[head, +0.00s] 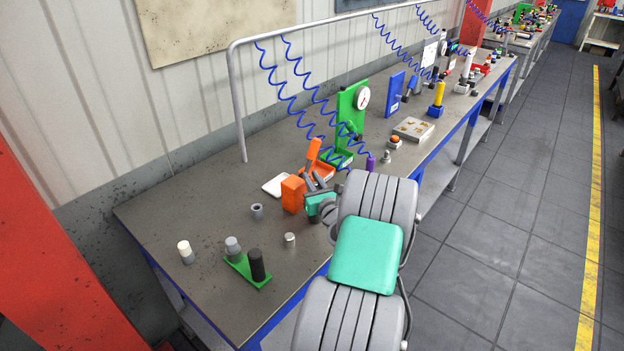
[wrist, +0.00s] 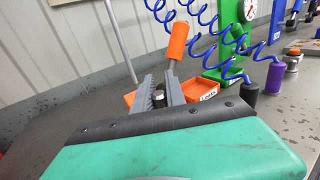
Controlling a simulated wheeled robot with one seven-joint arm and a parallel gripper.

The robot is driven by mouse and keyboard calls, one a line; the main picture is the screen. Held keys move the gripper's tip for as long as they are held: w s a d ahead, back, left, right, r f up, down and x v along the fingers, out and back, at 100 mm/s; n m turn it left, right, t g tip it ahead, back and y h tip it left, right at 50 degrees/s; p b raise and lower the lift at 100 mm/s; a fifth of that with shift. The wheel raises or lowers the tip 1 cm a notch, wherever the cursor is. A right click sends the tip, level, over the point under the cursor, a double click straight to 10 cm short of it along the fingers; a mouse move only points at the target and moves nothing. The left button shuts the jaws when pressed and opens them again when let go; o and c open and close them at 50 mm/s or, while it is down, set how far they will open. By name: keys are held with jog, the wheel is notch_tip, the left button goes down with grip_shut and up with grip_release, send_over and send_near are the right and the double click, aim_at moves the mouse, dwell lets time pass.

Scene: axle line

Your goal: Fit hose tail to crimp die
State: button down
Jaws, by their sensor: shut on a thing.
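My gripper (wrist: 160,92) is shut on a small dark cylinder with a pale end (wrist: 158,99), mostly hidden between the grey fingers; I take it for the hose tail. In the head view my gripper (head: 313,184) is low over the near part of the bench, and the held piece cannot be made out. A short grey cylinder with a dark hole (head: 257,211) stands on the bench to the left of my gripper, apart from it. It may be the crimp die, but no label shows. It is not visible in the wrist view.
An orange block (head: 293,194) stands close on the left of my gripper. An orange tray (wrist: 207,97) and a tilted orange cylinder (wrist: 178,40) are beyond the fingers. A green plate (head: 240,268) with pegs is at front left. Blue coiled hoses (head: 290,95) hang behind.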

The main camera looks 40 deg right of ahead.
jog(key=shift+f+b, duration=0.9)
jog(key=shift+f, duration=0.35)
jog(key=shift+f, duration=0.15)
jog(key=c, duration=1.3)
grip_release()
jog(key=shift+s+f, duration=0.1)
jog(key=shift+f, duration=0.1)
jog(key=shift+c, duration=0.2)
jog(key=shift+o, duration=0.2)
jog(key=shift+a+f, duration=0.2)
jog(key=shift+f, duration=0.05)
jog(key=r+b+v, duration=0.1)
jog(key=b+v, duration=0.1)
jog(key=v, duration=0.5)
jog(key=shift+s+r, duration=0.15)
jog(key=shift+s, duration=0.2)
